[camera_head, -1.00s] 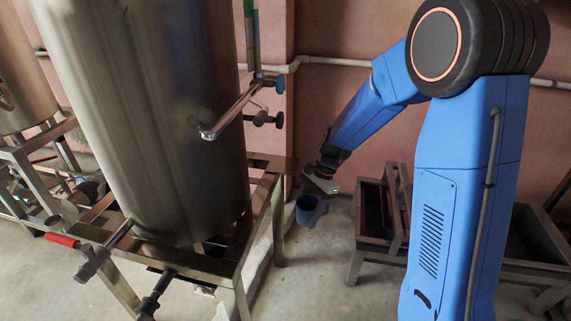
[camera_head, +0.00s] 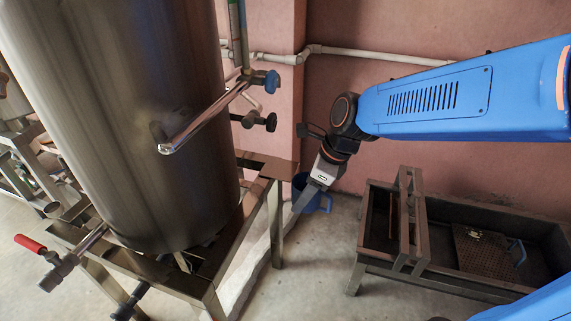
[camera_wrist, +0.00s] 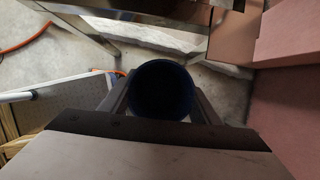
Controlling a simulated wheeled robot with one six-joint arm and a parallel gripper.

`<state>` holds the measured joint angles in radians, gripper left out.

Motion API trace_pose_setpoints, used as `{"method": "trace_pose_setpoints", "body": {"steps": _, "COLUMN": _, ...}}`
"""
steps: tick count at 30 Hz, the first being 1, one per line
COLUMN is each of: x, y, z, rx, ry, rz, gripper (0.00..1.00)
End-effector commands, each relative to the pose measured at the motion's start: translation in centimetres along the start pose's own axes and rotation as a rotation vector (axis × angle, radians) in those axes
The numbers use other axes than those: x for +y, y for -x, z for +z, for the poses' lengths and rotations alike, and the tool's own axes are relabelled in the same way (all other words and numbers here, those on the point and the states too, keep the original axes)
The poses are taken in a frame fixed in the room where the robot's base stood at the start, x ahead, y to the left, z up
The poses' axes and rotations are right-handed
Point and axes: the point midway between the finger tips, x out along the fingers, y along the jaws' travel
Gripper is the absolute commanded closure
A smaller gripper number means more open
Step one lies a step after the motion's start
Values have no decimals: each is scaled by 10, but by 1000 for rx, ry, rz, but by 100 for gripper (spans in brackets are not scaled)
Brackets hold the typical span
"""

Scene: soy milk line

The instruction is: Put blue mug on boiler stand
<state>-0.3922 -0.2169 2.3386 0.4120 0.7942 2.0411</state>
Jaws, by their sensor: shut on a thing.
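The blue mug (camera_head: 318,200) is held by my gripper (camera_head: 304,200) to the right of the boiler stand in the head view. In the wrist view the mug (camera_wrist: 162,92) is seen from above, its dark opening between the two fingers of my gripper (camera_wrist: 160,100), which is shut on it. The boiler stand (camera_head: 274,170) is a metal frame under the large steel boiler (camera_head: 130,110). Its right corner plate is just left of the mug. In the wrist view a brown flat plate (camera_wrist: 232,36) lies ahead and to the right of the mug.
A chrome pipe (camera_head: 205,120) and valves (camera_head: 262,80) jut out from the boiler above the stand. A dark metal trough (camera_head: 375,235) stands on the right. A pink wall (camera_head: 400,110) is behind. Open floor (camera_head: 310,280) lies between stand and trough.

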Motion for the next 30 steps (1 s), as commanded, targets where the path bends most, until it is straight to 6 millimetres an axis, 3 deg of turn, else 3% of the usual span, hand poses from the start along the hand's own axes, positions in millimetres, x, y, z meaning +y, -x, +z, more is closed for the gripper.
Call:
{"method": "trace_pose_setpoints", "body": {"steps": 5, "x": -9, "y": -2, "z": 10, "rx": 1, "ry": -13, "rz": -5, "gripper": 66}}
{"method": "trace_pose_setpoints", "body": {"steps": 22, "x": -90, "y": -30, "z": 77, "rx": 1, "ry": -12, "rz": -4, "gripper": 66}}
{"method": "trace_pose_setpoints", "body": {"steps": 30, "x": -107, "y": -36, "z": 91, "rx": 1, "ry": -12, "rz": -4, "gripper": 66}}
